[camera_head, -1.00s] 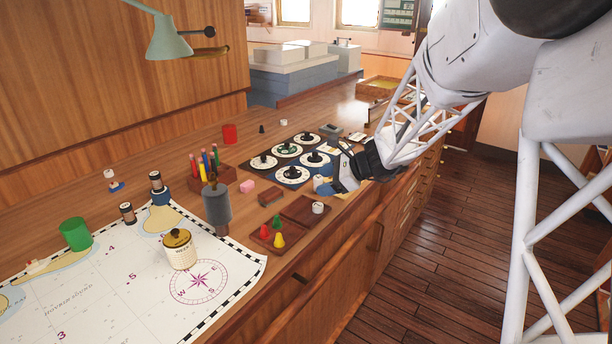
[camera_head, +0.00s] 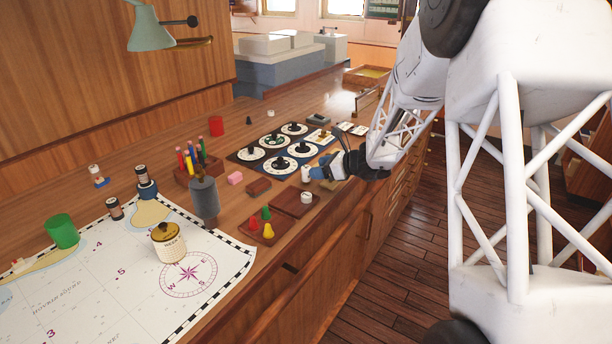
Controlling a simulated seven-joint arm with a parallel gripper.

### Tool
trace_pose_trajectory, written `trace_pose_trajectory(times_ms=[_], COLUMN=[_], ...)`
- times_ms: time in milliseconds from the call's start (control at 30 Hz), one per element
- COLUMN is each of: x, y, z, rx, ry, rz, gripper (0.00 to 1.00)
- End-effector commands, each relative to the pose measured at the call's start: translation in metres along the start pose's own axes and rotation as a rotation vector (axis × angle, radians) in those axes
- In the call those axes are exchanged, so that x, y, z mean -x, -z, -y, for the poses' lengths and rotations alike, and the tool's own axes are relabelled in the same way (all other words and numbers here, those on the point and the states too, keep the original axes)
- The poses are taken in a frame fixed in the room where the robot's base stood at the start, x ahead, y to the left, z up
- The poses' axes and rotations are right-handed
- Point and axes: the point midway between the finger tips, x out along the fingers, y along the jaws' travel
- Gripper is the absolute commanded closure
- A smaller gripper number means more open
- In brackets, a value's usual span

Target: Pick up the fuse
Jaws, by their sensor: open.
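A small pale cylinder (camera_head: 306,174), which looks like the fuse, stands upright on the wooden counter, just right of the dial panels. My gripper (camera_head: 318,174) is close on its right side, low over the counter, with its blue-tipped fingers pointing left toward it. The fingers are open. They partly overlap the counter behind, and I cannot tell whether they touch the cylinder or reach around it. Similar dark, pale-banded cylinders (camera_head: 115,209) stand at the left by the chart.
Dial panels (camera_head: 275,141) lie just behind the gripper. In front are a wooden tray (camera_head: 282,199), a white round knob (camera_head: 306,197) and coloured pawns (camera_head: 267,229). A grey cylinder (camera_head: 204,198) and pencil holder (camera_head: 192,170) stand left. The counter's front edge is close to my arm.

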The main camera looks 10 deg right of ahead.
Motion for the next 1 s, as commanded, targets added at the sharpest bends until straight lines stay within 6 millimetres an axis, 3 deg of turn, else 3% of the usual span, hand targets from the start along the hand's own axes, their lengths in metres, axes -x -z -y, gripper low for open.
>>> trace_pose_trajectory(times_ms=[300,733,1000], x=[-0.022,-0.026,-0.053], y=[0.0,0.0,0.001], z=[0.0,0.0,0.0], rx=[0.001,0.001,0.001], ry=[0.0,-0.001,-0.002], rz=[-0.001,-0.001,0.0], gripper=[0.36,0.36,0.36])
